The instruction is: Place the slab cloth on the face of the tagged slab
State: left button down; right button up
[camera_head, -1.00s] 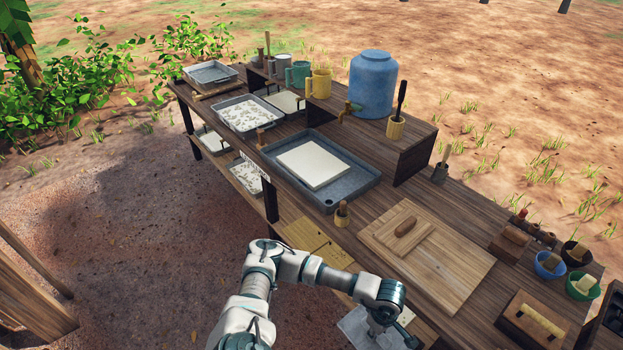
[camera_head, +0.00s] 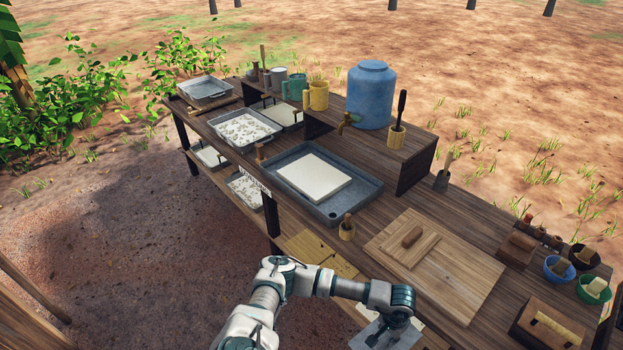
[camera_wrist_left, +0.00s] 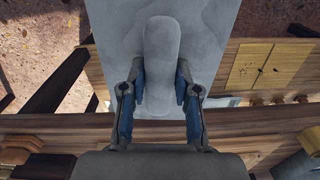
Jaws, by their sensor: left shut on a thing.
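A pale, flat slab (camera_head: 313,177) lies in a grey tray (camera_head: 352,202) on the bench, its upper face bare. A white label with dark marks (camera_head: 257,181) is on the bench's front edge beside that tray. My left gripper (camera_wrist_left: 160,78) is shut on the rounded grip of a grey flat sheet, which I take to be the slab cloth (camera_wrist_left: 205,25). In the head view the slab cloth (camera_head: 372,334) shows low at the bench's front side, right of and nearer than the slab. The fingers are mostly hidden there by my arm. My right gripper is not in view.
A wooden board with a handle (camera_head: 448,262) lies right of the tray. A blue barrel (camera_head: 371,95) stands on a raised shelf behind. Another tray of pale pieces (camera_head: 243,128) is further left.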

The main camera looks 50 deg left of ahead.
aim_at(314, 177)
jog(key=j, duration=0.45)
jog(key=k+j+z, duration=0.1)
jog(key=j, duration=0.3)
jog(key=k+j, duration=0.1)
jog(key=j, duration=0.35)
jog(key=k+j+z, duration=0.1)
jog(key=j, duration=0.35)
jog(key=k+j, duration=0.1)
jog(key=j, duration=0.3)
jog(key=j+z, duration=0.1)
jog(key=j, duration=0.35)
jog(key=k, duration=0.1)
